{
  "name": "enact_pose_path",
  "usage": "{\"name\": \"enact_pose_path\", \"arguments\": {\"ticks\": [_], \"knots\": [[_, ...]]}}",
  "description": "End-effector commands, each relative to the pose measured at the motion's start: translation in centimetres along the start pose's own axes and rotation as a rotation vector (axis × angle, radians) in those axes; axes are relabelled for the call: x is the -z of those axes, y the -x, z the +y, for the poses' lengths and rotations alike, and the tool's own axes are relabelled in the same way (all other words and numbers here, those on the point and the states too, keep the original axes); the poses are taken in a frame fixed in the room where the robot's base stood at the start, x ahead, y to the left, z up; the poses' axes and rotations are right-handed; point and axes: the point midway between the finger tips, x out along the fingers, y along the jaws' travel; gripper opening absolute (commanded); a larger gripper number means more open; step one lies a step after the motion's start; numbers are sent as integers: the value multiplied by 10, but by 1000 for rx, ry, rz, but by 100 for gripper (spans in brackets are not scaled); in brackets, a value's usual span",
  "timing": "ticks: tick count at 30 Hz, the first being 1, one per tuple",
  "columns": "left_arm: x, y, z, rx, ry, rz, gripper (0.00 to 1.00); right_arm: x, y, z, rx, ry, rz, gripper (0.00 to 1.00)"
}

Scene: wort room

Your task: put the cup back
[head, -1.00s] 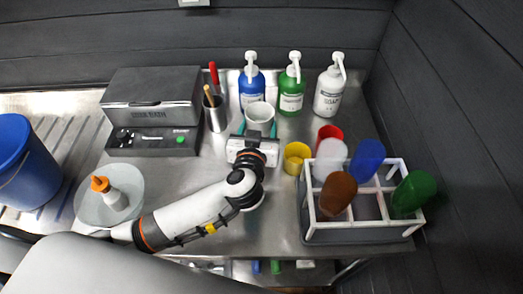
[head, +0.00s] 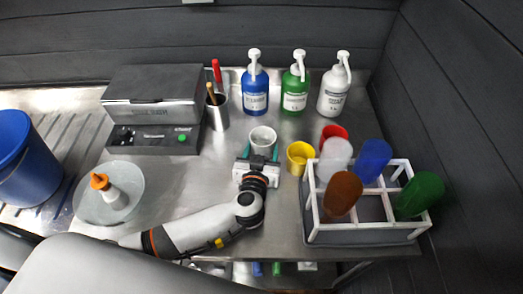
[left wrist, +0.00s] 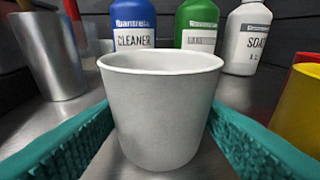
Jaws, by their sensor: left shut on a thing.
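The white cup (head: 262,137) is upright between the teal fingers of my left gripper (head: 261,153), which is shut on it. In the left wrist view the cup (left wrist: 160,115) fills the middle, its open rim up, with a finger on each side. I cannot tell whether its base touches the counter. A yellow cup (head: 300,158) stands just right of it, and a red cup (head: 334,134) stands behind the rack. The white-framed rack (head: 365,227) at the right holds white, brown, blue and green cups (head: 374,160), several of them leaning. My right gripper is not in view.
Blue, green and white pump bottles (head: 296,92) stand along the back wall. A steel holder (head: 217,112) with tools and a dark box (head: 153,105) are to the left. A blue bucket (head: 25,165) is far left. The counter (head: 205,175) left of my gripper is clear.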

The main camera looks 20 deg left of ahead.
Motion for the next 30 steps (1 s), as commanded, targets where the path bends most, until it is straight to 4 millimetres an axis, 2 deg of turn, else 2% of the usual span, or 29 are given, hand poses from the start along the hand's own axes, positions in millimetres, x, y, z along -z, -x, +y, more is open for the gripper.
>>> {"name": "enact_pose_path", "arguments": {"ticks": [2, 3, 6, 17, 20, 30], "knots": [[2, 0, 0, -1, -1, 1, 36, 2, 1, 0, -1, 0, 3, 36], [2, 0, 0, -1, 0, 1, 66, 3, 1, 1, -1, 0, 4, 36], [2, 0, 0, 0, 0, 1, 81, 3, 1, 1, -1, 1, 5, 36], [0, 2, 0, 1, 0, 1, 81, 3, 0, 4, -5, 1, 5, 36], [1, 16, 0, 2, 0, 3, 81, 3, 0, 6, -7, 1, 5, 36], [1, 87, 0, 2, 0, 5, 81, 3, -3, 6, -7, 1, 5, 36]]}}
